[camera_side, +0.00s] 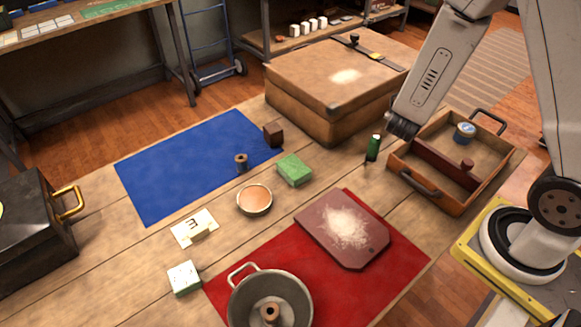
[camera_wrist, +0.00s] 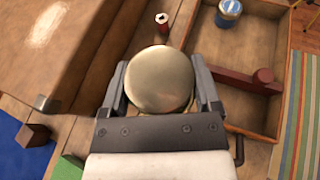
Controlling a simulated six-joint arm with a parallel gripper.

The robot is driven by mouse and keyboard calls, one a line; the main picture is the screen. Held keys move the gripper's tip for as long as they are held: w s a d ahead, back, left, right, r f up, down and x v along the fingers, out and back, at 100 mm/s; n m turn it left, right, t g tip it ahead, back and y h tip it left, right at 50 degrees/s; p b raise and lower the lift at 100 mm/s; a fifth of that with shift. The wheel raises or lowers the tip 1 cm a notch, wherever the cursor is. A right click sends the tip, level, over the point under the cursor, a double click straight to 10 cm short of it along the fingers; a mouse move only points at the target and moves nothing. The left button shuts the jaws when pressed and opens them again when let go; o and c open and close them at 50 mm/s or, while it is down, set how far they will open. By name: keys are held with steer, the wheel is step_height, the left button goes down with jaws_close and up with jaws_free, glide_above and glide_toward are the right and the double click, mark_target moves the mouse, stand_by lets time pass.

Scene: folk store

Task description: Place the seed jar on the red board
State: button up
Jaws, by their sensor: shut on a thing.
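My gripper (camera_side: 383,143) is at the left side of the wooden tray, above the table, with its jaws shut on the seed jar. In the wrist view the jar shows as a round brass-coloured lid (camera_wrist: 160,80) between the two fingers of my gripper (camera_wrist: 159,68). In the side view a green side of the jar (camera_side: 373,147) shows at the fingers; the rest is hidden. The red board (camera_side: 290,258) lies flat at the front of the table, apart from the jar. A maroon chopping board (camera_side: 315,219) with white powder and a grey pot (camera_side: 237,298) stand on it.
A large brown case (camera_side: 310,90) stands behind. The wooden tray (camera_side: 428,197) holds a blue-lidded tin (camera_side: 465,131). A green block (camera_side: 294,169), an orange-filled bowl (camera_side: 254,200) and a card (camera_side: 192,228) lie between the blue board (camera_side: 180,180) and the red one. The red board's right corner is bare.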

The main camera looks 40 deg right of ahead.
steer(key=w+a+r+n+t+y, duration=0.35)
steer(key=w+a+r, duration=0.25)
steer(key=w+a, duration=0.2)
steer(key=s+d+f+m+g+h, duration=0.4)
steer(key=s+f+m+g, duration=0.3)
steer(key=s+m+g, duration=0.45)
steer(key=s+a+f+m+g+y, duration=0.4)
steer(key=s+a+m+g+y, duration=0.7)
steer(key=s+m+y, duration=0.4)
steer(key=w+a+m+t+y, duration=0.7)
steer(key=a+m+y, duration=0.25)
steer(key=m, duration=0.25)
steer(key=w+m+t+y, duration=0.1)
steer(key=w+m+t, duration=0.6)
steer(key=t, duration=0.1)
steer(key=shift+t+y, duration=0.3)
steer(key=shift+y, duration=0.1)
